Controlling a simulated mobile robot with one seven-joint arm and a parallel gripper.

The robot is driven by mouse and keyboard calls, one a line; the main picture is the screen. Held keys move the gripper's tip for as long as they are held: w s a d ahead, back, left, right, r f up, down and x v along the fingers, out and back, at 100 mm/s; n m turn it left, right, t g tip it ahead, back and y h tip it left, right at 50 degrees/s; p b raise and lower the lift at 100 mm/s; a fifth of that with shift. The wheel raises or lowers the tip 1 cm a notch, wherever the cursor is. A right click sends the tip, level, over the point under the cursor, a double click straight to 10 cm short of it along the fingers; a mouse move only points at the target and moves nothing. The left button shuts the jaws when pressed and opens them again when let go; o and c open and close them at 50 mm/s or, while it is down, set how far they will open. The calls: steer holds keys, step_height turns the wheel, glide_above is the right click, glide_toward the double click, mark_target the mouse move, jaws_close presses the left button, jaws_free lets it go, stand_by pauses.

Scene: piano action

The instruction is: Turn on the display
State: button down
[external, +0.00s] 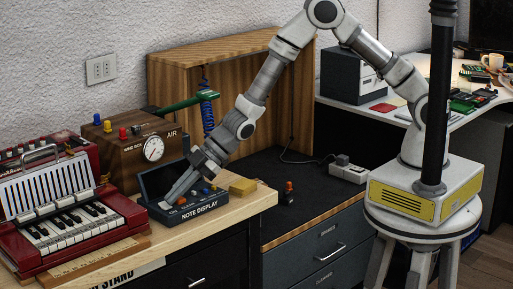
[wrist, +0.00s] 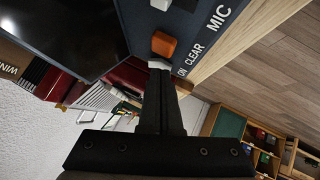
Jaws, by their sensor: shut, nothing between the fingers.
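The note display is a dark box labelled "NOTE DISPLAY" (external: 203,213) at the front edge of the wooden bench, its lid part raised at the back. In the wrist view its screen (wrist: 65,35) is dark. An orange button (wrist: 163,44) sits beside the screen near the labels "ON", "CLEAR" and "MIC"; a white button (wrist: 161,4) is further up the panel. My gripper (external: 168,203) points down at the left end of the display panel. Its fingers are shut and empty, and in the wrist view their tips (wrist: 160,65) are right beside the orange button. I cannot tell whether they touch it.
A red accordion-like keyboard (external: 65,230) stands left of the display. A wooden air box with a gauge (external: 153,148) stands behind it, with a green lever (external: 188,104) nearby. A yellow block (external: 243,186) lies to the right. The dark bench top (external: 285,175) beyond is mostly clear.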

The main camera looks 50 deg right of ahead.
steer(key=r, duration=0.1)
steer(key=s+r+p, duration=0.1)
steer(key=r, duration=0.2)
steer(key=shift+s+r, duration=0.2)
steer(key=shift+s, duration=0.2)
steer(key=p+v, duration=0.1)
steer(key=v, duration=0.8)
steer(key=shift+s+d+f, duration=0.15)
steer(key=shift+d+f, duration=0.05)
steer(key=shift+d, duration=0.15)
steer(key=shift+w+a+r+b, duration=0.25)
steer(key=shift+w+a+b, duration=0.35)
steer(key=shift+b, duration=0.65)
steer(key=shift+w+d, duration=0.1)
steer(key=b+x, duration=0.2)
steer(key=x, duration=0.7)
steer(key=shift+w+a+f+b, duration=0.15)
steer(key=shift+a+f+b, duration=0.05)
steer(key=shift+f+b, duration=0.15)
steer(key=shift+w+f, duration=0.3)
steer(key=shift+f, duration=0.25)
steer(key=shift+w+f, duration=0.3)
steer(key=shift+f, duration=0.25)
steer(key=shift+w+f, duration=0.35)
steer(key=shift+f, duration=0.3)
